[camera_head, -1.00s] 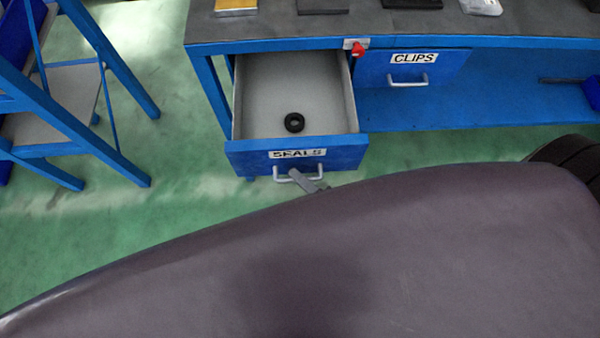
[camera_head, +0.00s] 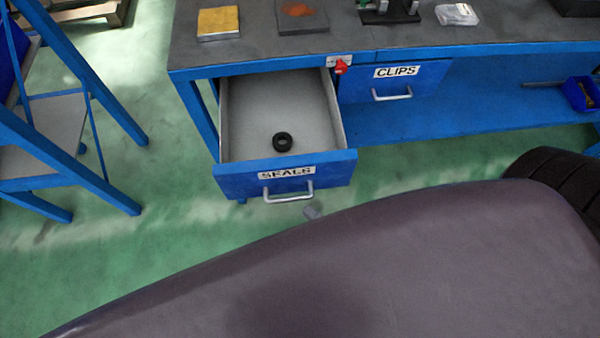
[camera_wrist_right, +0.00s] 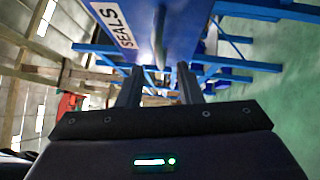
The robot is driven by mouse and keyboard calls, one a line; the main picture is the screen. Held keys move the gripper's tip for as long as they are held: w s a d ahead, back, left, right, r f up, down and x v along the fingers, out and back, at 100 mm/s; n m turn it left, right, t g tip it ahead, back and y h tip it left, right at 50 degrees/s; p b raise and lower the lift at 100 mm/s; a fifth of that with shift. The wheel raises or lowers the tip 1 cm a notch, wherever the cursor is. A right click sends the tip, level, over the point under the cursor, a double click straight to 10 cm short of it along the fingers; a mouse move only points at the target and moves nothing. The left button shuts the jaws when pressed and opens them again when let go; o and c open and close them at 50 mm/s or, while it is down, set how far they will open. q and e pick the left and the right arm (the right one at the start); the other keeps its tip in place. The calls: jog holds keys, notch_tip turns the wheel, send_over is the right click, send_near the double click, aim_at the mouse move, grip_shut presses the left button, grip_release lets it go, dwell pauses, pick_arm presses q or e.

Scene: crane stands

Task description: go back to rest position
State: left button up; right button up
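The drawer marked SEALS (camera_head: 285,178) is pulled open under the workbench, with a black ring (camera_head: 282,142) lying inside. Its handle (camera_head: 289,196) is on the front. My left gripper is in neither view.
The workbench top (camera_head: 350,30) carries several parts along its back. A closed CLIPS drawer (camera_head: 395,82) is at the right, above a blue lower shelf (camera_head: 450,115). Green floor (camera_head: 150,230) is clear between.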

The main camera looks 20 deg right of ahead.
jog(key=shift+s+d, duration=0.35)
jog(key=shift+s, duration=0.25)
jog(key=shift+f, duration=0.1)
jog(key=w+d+f+m+g+h, duration=0.1)
jog(key=d+f+m+g+h, duration=0.3)
jog(key=f, duration=0.8)
jog(key=w+d+f+m+g+h, duration=0.1)
jog(key=d+f+m+g+h, duration=0.15)
jog(key=d+f+m, duration=0.65)
jog(key=s+a+f+m+g+h+p, duration=0.1)
jog(key=s+a+f+m+g+h, duration=0.2)
jog(key=s+f+m+g, duration=0.6)
jog(key=s+f+m, duration=0.1)
jog(key=s+f, duration=0.6)
jog(key=f, duration=0.1)
jog(key=shift+s+a+f, duration=0.15)
jog(key=shift+a+f, duration=0.1)
jog(key=shift+f, duration=0.15)
